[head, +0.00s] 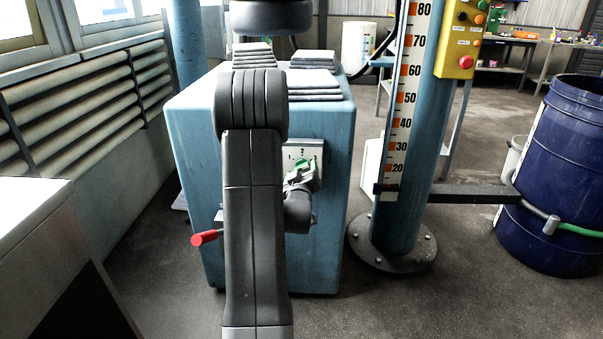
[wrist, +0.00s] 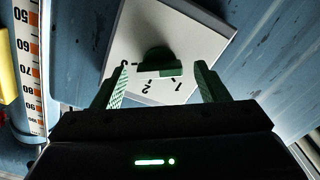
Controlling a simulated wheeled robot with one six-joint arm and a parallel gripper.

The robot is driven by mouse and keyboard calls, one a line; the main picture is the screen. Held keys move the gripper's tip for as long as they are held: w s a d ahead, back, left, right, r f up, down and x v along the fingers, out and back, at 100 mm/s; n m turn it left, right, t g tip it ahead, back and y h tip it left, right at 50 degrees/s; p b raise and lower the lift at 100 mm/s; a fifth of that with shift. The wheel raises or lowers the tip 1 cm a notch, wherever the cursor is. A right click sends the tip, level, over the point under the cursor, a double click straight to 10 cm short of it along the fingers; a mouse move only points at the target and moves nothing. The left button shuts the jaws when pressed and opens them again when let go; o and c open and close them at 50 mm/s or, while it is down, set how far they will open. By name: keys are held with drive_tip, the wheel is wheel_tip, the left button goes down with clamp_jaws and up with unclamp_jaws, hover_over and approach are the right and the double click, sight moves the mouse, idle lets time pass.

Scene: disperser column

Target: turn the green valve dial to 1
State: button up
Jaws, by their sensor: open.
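The green valve dial (wrist: 156,58) sits on a white plate (wrist: 190,40) marked 1, 2 and 3, which appear upside down in the wrist view. Its raised grip lies roughly crosswise there; I cannot tell which number it points to. In the head view the dial (head: 303,165) and plate (head: 315,147) are on the front of the blue cabinet, partly hidden by my arm. My gripper (wrist: 161,67) is open, with one finger on each side of the dial and no clear contact. It also shows just below the dial in the head view (head: 303,178).
The blue cabinet (head: 188,150) bears stacked grey slabs (head: 315,80). A red-tipped lever (head: 207,237) sticks out at its lower left. To the right stand a blue column with a scale (head: 400,110), a yellow button box (head: 460,40) and a blue drum (head: 565,170).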

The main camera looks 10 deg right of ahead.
drive_tip(key=shift+w, duration=0.15)
drive_tip(key=shift+c, duration=0.2)
drive_tip(key=c, duration=0.9)
drive_tip(key=shift+c, duration=0.2)
